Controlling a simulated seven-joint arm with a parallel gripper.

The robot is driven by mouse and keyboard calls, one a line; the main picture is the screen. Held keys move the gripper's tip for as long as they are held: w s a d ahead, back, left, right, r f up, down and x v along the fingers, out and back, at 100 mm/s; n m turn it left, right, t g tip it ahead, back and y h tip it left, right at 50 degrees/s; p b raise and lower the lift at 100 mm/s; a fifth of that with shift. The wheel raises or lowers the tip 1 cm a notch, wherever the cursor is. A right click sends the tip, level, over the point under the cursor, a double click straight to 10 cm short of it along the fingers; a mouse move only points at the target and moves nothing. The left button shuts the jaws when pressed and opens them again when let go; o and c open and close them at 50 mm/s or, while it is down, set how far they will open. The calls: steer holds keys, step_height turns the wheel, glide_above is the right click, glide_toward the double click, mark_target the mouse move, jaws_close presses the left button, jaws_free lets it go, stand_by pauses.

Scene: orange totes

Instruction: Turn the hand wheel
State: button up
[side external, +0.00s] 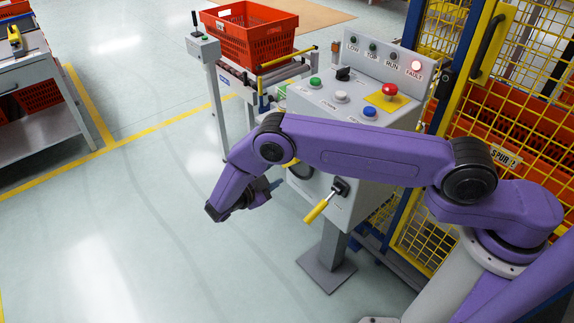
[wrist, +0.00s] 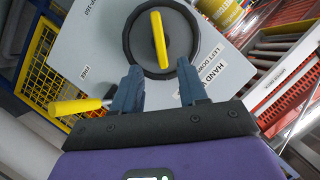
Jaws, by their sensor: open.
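The hand wheel (wrist: 131,49) is a dark ring on the grey face of a control box, with a yellow handle (wrist: 158,40) across it in the wrist view. In the side view only a dark part of the wheel (side external: 299,171) shows, mostly hidden behind my arm. My gripper (wrist: 160,82) is open, its two blue-grey fingers pointing toward the wheel's lower edge, one on each side of the handle's line. I see nothing between the fingers but the wheel's lower part behind them. I cannot tell whether they touch the wheel. In the side view my gripper (side external: 274,184) is beside the box front.
A yellow lever (side external: 319,207) sticks out of the box front; it also shows in the wrist view (wrist: 78,106). Buttons, including a red one (side external: 390,90), sit on top. A yellow mesh fence (side external: 420,240) stands right. An orange tote (side external: 252,38) is behind.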

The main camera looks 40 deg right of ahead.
steer(key=x, duration=0.8)
steer(key=shift+d, duration=0.2)
steer(key=shift+c, duration=0.3)
jaws_close()
